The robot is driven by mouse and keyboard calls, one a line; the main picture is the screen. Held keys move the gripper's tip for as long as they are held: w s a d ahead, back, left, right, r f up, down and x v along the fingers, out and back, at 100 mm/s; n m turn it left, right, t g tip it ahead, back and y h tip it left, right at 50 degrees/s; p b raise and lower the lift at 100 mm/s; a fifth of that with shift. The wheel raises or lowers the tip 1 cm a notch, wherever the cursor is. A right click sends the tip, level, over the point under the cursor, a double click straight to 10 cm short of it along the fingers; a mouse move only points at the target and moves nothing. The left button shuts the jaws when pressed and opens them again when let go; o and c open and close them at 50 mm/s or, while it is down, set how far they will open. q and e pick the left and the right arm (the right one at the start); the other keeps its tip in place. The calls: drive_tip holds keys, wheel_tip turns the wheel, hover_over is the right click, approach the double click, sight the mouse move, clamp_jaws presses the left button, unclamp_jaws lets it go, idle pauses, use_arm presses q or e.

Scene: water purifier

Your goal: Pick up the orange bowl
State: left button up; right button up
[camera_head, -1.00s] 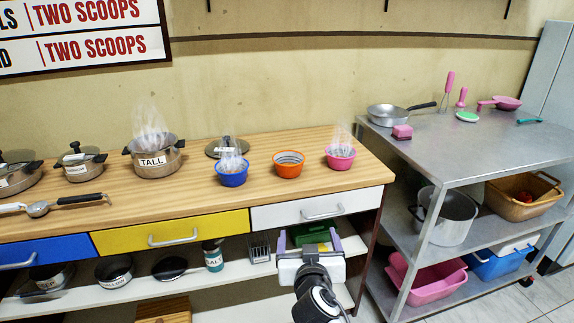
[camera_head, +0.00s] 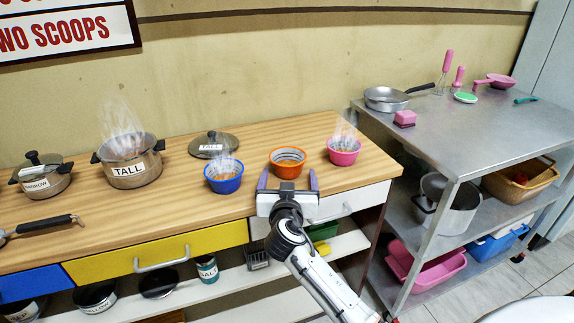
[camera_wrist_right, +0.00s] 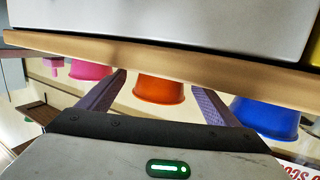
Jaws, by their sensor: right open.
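The orange bowl (camera_head: 287,162) stands upright on the wooden counter (camera_head: 250,142), between a blue bowl and a pink bowl. My right gripper (camera_head: 287,180) is open and empty at the counter's front edge, just in front of the orange bowl and apart from it. In the right wrist view the orange bowl (camera_wrist_right: 158,90) shows between the two purple fingers (camera_wrist_right: 158,95), beyond the fingertips. My left gripper is not in view.
The steaming blue bowl (camera_head: 223,177) is to the left and the steaming pink bowl (camera_head: 344,151) to the right. A lid (camera_head: 213,145) and the TALL pot (camera_head: 130,163) are farther left. A white drawer (camera_head: 350,200) is below the edge. A metal cart (camera_head: 450,125) stands at right.

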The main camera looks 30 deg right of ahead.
sight(288, 159)
drive_tip(key=shift+r+x, duration=0.15)
drive_tip(key=shift+x, duration=1.2)
drive_tip(key=shift+r+x, duration=0.15)
drive_tip(key=shift+x, duration=1.25)
drive_tip(key=shift+a, duration=0.1)
drive_tip(key=c, duration=1)
drive_tip(key=shift+c, duration=0.9)
drive_tip(key=shift+r, duration=0.15)
